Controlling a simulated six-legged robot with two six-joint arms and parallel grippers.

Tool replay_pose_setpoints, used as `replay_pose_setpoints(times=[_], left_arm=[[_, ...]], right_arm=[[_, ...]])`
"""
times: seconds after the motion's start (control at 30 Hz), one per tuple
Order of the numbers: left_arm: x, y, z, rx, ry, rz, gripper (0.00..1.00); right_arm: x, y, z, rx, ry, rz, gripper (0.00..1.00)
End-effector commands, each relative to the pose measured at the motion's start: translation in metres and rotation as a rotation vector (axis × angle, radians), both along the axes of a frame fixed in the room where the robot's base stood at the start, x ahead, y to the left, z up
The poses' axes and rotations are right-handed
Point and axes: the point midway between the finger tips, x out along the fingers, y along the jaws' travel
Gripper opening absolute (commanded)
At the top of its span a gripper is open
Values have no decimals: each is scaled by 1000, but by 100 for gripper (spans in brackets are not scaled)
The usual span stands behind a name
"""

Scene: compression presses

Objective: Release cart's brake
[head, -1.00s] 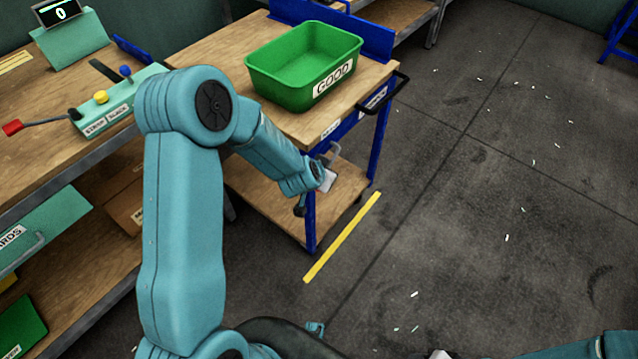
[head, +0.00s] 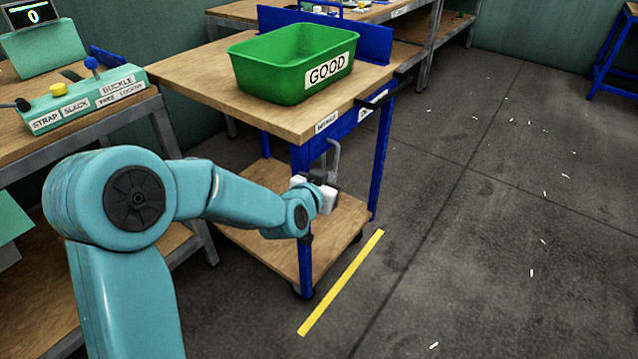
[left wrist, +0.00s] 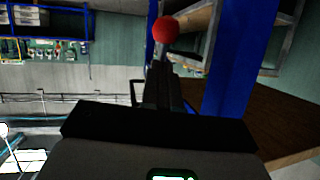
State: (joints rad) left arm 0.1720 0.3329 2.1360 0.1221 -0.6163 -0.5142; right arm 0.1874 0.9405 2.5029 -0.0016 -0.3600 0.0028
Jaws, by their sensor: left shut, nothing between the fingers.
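The cart (head: 205,78) has a wooden top, a lower wooden shelf and blue posts. A bent grey lever (head: 336,152) hangs below its top near the front post. My left gripper (head: 326,178) is beside this lever, above the lower shelf. In the left wrist view, a red ball knob (left wrist: 166,30) on a grey stem stands just past my shut, empty fingers (left wrist: 165,75), by a blue post (left wrist: 238,60). I cannot tell whether they touch. The knob is not visible in the head view. My right gripper is out of view.
A green bin (head: 262,72) labelled GOOD stands on the cart. A workbench with a teal control panel (head: 85,100) is at the left. A yellow floor stripe (head: 342,282) lies in front of the cart. The floor to the right is open.

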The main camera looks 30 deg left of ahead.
Motion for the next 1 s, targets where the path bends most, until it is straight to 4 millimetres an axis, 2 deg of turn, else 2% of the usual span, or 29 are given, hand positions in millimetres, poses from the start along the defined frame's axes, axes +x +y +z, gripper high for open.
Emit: replay_pose_setpoints(times=[0.33,1.0], left_arm=[[8,-1,-9,-1,4,-1,0],[12,-2,-9,2,0,-3,0]], right_arm=[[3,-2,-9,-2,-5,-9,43],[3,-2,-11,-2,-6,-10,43]])
